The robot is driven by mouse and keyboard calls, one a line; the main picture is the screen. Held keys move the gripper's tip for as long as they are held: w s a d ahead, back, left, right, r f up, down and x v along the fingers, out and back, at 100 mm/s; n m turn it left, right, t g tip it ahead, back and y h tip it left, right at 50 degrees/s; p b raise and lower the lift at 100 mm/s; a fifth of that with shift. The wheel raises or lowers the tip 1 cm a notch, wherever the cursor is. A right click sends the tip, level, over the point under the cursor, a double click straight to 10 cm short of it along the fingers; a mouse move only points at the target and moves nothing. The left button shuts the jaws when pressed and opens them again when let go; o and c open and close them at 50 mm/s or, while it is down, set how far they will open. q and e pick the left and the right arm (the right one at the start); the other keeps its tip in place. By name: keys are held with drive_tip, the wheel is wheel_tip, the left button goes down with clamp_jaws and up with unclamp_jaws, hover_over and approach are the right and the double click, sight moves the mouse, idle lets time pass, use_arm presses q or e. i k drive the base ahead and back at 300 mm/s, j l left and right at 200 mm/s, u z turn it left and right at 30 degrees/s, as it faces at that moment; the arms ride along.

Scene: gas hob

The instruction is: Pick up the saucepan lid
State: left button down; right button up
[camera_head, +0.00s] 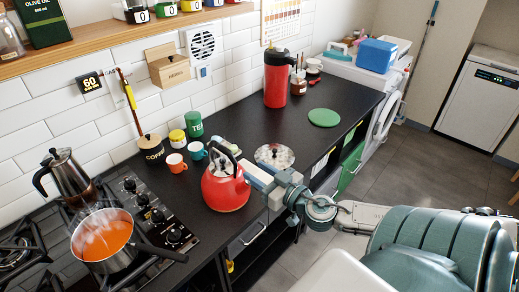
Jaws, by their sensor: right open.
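The saucepan lid (272,153) is a round silvery disc with a small dark knob. It lies on the black worktop in the middle of the view, just behind my right wrist, which hides its near edge. My right gripper (246,172) reaches in from the right and is open. Its fingers point left, close beside the red kettle (225,187); I cannot tell whether they touch it. Nothing shows between the fingers. The saucepan (104,242) stands uncovered on the hob at lower left, with orange steaming contents. My left gripper is out of view.
A moka pot (66,175) stands behind the saucepan. A red flask (276,79) and green disc (323,117) are farther back. Worktop between lid and flask is clear.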

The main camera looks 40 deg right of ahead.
sight(280, 157)
drive_tip(key=z, duration=1.45)
